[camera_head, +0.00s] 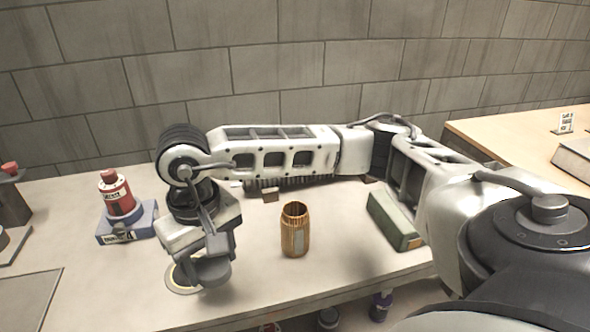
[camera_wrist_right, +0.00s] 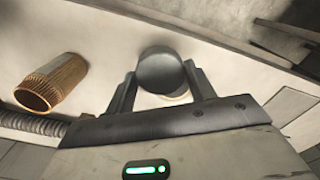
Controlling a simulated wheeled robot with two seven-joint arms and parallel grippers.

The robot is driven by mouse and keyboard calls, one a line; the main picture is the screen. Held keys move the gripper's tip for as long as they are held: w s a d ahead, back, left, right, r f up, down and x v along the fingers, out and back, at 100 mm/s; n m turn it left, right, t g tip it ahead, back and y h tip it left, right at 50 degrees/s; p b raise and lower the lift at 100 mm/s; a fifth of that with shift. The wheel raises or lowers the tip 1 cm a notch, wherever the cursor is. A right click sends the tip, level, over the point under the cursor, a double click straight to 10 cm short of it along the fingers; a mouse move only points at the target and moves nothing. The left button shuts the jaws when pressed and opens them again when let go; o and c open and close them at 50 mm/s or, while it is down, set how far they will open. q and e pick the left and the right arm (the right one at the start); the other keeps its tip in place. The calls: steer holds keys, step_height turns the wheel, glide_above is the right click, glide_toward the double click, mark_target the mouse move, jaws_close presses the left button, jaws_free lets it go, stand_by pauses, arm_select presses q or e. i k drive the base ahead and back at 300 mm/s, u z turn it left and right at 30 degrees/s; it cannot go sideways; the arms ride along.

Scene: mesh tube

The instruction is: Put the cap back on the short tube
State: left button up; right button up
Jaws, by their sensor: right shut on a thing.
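The short tube (camera_head: 295,232) is a brown mesh cylinder standing upright on the table with its top open. It also shows in the right wrist view (camera_wrist_right: 58,80), left of my gripper. My right gripper (camera_head: 202,262) is low over the table, left of the tube and apart from it. It is shut on a dark grey round cap (camera_head: 214,273). In the right wrist view the cap (camera_wrist_right: 160,70) sits between the two fingers (camera_wrist_right: 160,85). A pale ring (camera_head: 180,280) shows on the table beside the cap. My left gripper is not in view.
A red bottle (camera_head: 116,192) stands in a blue-grey holder (camera_head: 136,226) left of my gripper. A green box (camera_head: 393,220) lies right of the tube. A small brown block (camera_head: 270,195) is behind it. The table (camera_head: 345,275) is clear in front of the tube.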

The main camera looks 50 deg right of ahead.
mark_target(295, 230)
steer(key=u, duration=2.2)
steer(key=k, duration=1.5)
steer(key=z, duration=2.05)
